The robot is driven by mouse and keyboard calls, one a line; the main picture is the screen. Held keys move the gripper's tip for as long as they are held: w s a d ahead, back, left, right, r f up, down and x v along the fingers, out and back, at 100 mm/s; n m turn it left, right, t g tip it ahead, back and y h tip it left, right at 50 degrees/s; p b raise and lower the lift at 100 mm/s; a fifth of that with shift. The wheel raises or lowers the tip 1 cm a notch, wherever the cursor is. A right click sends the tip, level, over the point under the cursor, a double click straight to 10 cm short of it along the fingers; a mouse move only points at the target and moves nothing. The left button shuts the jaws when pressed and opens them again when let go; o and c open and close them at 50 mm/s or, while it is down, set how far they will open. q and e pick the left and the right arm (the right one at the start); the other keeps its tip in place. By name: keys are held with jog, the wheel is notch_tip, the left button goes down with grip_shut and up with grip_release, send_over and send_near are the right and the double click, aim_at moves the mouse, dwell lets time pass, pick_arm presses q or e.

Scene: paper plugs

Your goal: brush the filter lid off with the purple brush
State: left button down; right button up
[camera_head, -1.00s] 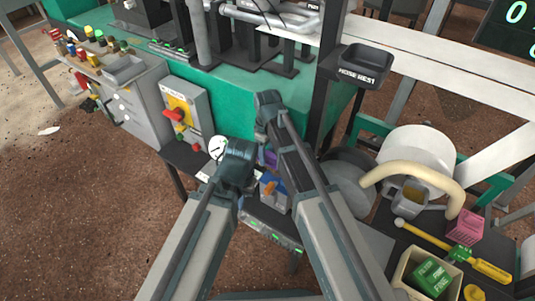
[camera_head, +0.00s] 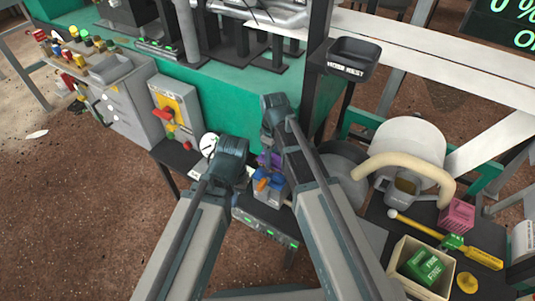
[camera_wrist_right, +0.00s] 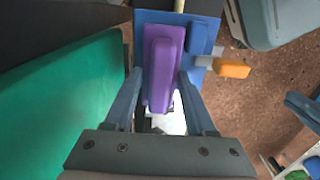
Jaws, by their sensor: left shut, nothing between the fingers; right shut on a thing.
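The purple brush (camera_wrist_right: 163,68) is between the two fingers of my right gripper (camera_wrist_right: 160,88), which is shut on it. It lies over a flat blue lid (camera_wrist_right: 148,20) with an orange lever (camera_wrist_right: 233,68) on its right; I cannot tell whether the brush touches the lid. In the head view the brush (camera_head: 268,160) shows as a small purple patch above the blue box (camera_head: 272,187), partly hidden by my right arm. My left gripper (camera_head: 230,160) is left of the box, shut and empty; its fingertips are mostly hidden.
A green bench (camera_head: 240,95) stands behind. A white gauge (camera_head: 209,144) is near my left gripper. A yellow panel with a red lever (camera_head: 174,112) is at left. A round drum with a cream hose (camera_head: 408,165), a pink crate (camera_head: 457,215) and a box of green packs (camera_head: 422,268) stand at right.

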jog(key=shift+s+d, duration=0.2)
jog(key=shift+d, duration=0.05)
